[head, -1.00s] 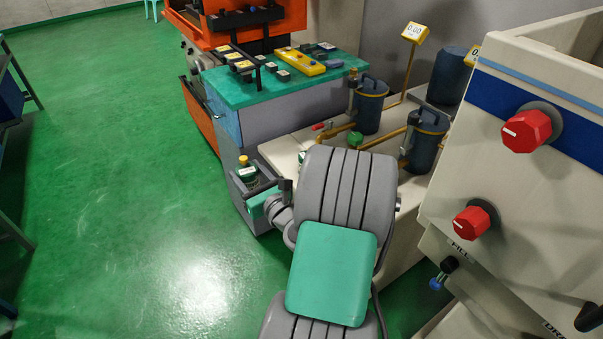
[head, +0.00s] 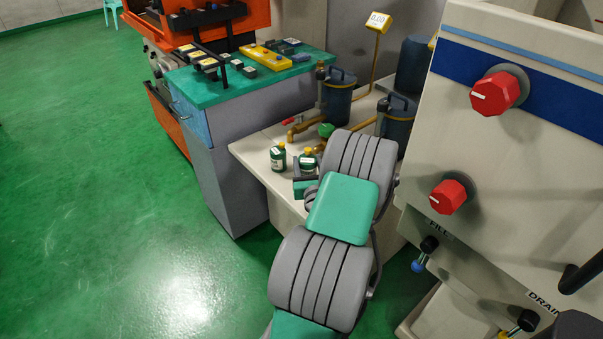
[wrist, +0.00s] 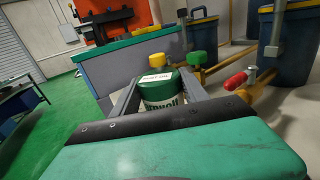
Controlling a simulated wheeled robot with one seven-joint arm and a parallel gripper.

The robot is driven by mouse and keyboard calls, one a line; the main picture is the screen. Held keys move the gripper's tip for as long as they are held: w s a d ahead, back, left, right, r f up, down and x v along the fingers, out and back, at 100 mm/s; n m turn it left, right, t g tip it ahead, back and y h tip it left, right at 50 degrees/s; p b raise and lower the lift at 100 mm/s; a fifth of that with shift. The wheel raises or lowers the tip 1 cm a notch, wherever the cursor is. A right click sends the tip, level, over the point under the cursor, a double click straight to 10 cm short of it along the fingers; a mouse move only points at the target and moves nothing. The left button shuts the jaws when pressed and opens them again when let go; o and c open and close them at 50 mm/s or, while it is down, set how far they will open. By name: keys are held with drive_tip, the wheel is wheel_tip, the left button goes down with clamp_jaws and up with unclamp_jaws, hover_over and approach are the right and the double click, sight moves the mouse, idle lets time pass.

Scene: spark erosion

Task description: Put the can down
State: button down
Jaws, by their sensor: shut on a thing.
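The can, green and white with a yellow cap, is between the fingers of my gripper (head: 305,178). In the head view the can (head: 308,159) is upright at the cream bench top (head: 257,152), partly hidden by my gripper and arm. I cannot tell whether its base touches the bench. In the wrist view the can (wrist: 162,92) shows between both fingers of my gripper (wrist: 162,100), its lower part hidden. A second, similar green and white bottle (head: 278,157) with a yellow cap stands on the bench just left of it.
Blue lidded canisters (head: 338,93) and brass pipes with a green knob (head: 326,130) stand behind on the bench. A green-topped cabinet (head: 215,88) adjoins at the left. A large beige machine with red knobs (head: 495,92) stands close on the right. Free bench shows little.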

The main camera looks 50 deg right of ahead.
sight(304, 167)
drive_tip(key=w+f, duration=0.1)
drive_tip(key=d+f, duration=0.1)
drive_tip(key=w+f, duration=0.1)
drive_tip(key=f, duration=0.1)
drive_tip(key=shift+w+d, duration=0.3)
wheel_tip(304, 167, down, 4)
drive_tip(key=shift+w+d+r+b, duration=0.15)
drive_tip(key=shift+r+b, duration=0.1)
drive_tip(key=shift+b, duration=0.35)
drive_tip(key=shift+r, duration=0.15)
drive_tip(key=c, duration=0.6)
unclamp_jaws()
drive_tip(key=shift+f, duration=0.2)
